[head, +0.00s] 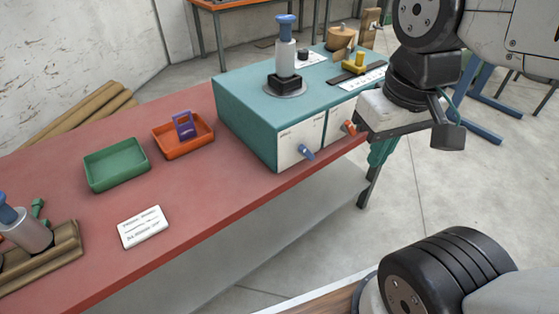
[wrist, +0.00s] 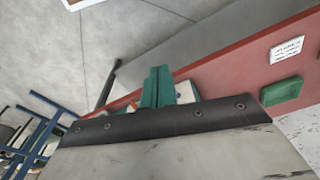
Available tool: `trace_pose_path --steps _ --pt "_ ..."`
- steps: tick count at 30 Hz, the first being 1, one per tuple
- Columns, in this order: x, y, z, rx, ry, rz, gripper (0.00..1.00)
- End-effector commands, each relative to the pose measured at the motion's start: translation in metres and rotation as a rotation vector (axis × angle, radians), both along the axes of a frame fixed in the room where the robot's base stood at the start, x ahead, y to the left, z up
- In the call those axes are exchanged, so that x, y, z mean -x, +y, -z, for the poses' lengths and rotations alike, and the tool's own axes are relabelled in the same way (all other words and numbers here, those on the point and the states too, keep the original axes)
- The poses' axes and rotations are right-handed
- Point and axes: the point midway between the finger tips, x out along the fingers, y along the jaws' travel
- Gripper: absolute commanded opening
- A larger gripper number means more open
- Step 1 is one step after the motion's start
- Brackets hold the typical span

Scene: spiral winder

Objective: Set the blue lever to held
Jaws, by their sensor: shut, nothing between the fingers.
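The blue lever (head: 306,152) is on a white front panel of the teal machine box (head: 243,119). It tilts down to the right; the panel's markings are too small to read. My gripper (head: 379,156) has teal fingers pointing down, to the right of the box and apart from the blue lever. In the wrist view the fingers (wrist: 157,86) are together and empty. The blue lever cannot be made out in the wrist view; the fingers cover part of the white panels there.
An orange lever (head: 349,128) sits on the right panel, nearer my gripper. A blue-topped post (head: 285,55) and a yellow handle (head: 354,64) stand on the box. A green tray (head: 117,164), an orange tray (head: 197,143) and a white card (head: 143,227) lie on the red table (head: 200,205).

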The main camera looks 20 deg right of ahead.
Motion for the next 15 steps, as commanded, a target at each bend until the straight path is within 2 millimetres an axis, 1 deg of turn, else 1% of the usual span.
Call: trace_pose_path --steps 5,8,11,15 --pt "-0.001 0.000 0.000 0.003 0.005 -0.005 0.00" --pt "-0.005 0.000 0.002 0.024 0.038 -0.037 0.00" --pt "-0.015 0.002 0.008 0.079 0.111 -0.109 0.00" --pt "-0.038 0.004 0.021 0.202 0.259 -0.274 0.00"
